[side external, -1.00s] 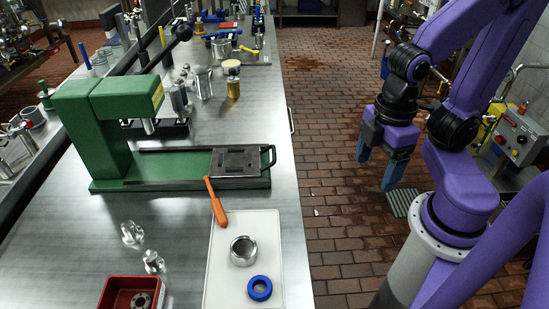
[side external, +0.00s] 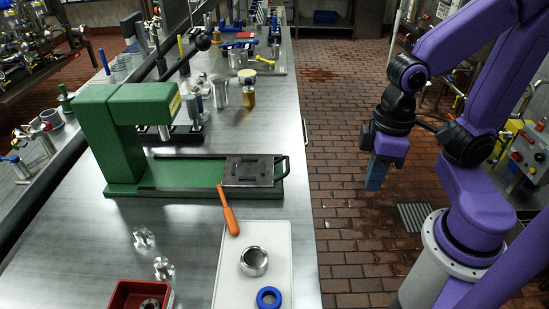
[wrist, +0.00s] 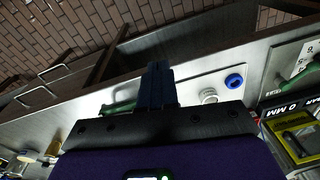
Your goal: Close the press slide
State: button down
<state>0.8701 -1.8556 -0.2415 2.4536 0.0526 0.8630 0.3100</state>
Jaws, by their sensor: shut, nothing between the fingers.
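The green press (side external: 115,135) stands on the steel bench in the side view. Its slide (side external: 250,170) is a dark flat plate at the right end of the green base, out from under the press head. My gripper (side external: 374,184) hangs over the brick floor, right of the bench and apart from the handle. It points down, and its blue fingers are together with nothing between them. The fingers also show in the wrist view (wrist: 158,85).
A white tray (side external: 228,285) in front of the press holds a metal ring (side external: 254,261) and a blue ring (side external: 268,298). An orange-handled tool (side external: 229,210) leans at its back edge. A red bin (side external: 122,297) stands front left. The space between bench and gripper is clear.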

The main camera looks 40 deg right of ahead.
jog(key=w+a+m+y, duration=0.1)
jog(key=w+a+m, duration=0.1)
jog(key=w+m, duration=0.6)
jog(key=m+t+y, duration=0.1)
jog(key=m+t, duration=0.2)
jog(key=m, duration=2.3)
send_near(268, 165)
jog(key=shift+x, duration=2.9)
jog(key=w+a, duration=0.8)
jog(key=a, duration=0.1)
jog(key=shift+w+f, duration=0.1)
jog(key=shift+w, duration=0.15)
